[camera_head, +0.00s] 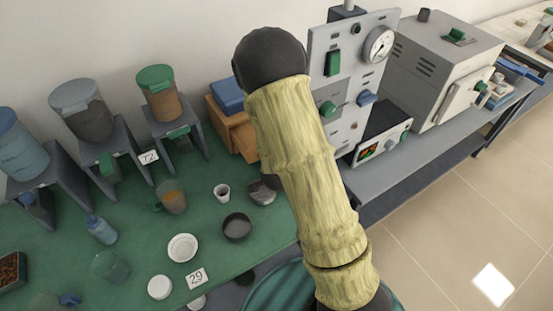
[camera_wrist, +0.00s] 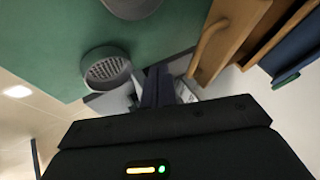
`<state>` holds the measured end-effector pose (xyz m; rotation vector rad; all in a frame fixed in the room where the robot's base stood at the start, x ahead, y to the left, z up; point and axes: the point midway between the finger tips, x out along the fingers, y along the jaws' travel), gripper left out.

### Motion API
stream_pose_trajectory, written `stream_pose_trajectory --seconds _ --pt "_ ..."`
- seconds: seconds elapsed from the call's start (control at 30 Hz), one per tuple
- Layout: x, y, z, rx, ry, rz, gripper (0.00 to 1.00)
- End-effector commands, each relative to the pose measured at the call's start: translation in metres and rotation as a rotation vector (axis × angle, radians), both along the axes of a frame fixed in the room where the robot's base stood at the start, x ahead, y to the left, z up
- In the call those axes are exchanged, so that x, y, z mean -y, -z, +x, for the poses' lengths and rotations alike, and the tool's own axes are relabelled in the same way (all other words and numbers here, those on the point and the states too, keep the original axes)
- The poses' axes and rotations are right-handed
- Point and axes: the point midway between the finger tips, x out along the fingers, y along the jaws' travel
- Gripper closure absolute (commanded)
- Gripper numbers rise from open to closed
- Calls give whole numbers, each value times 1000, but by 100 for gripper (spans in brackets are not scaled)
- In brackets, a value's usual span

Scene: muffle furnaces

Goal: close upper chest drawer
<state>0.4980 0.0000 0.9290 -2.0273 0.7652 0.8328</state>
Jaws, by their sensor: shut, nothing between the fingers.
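The small wooden chest (camera_head: 219,117) stands at the back of the green table in the head view, partly hidden behind my arm. In the wrist view, the orange-brown chest (camera_wrist: 232,42) is at the upper right, with a bar handle (camera_wrist: 204,48) on its left side. How far its upper drawer stands out is hard to tell. My gripper (camera_wrist: 160,86) is shut and empty in the wrist view, just left of and below the handle, apart from it. In the head view, my gripper is largely hidden behind my arm.
A blue box (camera_head: 227,95) sits on the chest. A dark bowl (camera_head: 237,227), a small cup (camera_head: 222,192) and a white dish (camera_head: 183,247) are on the green table (camera_head: 140,225). Hoppers on stands (camera_head: 160,92) are to the left, a control panel (camera_head: 340,90) to the right.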

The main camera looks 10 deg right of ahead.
Motion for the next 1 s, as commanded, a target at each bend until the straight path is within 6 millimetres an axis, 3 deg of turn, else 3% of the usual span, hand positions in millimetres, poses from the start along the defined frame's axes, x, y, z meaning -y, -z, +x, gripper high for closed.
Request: stream_pose_trajectory --seconds 0.13,0.2,0.4,1.0 --pt "5 16 12 -3 1 -1 100" --pt "-1 6 25 4 -1 0 100" --pt "-7 5 45 1 -1 -1 100" --pt "-3 6 56 2 16 -1 100"
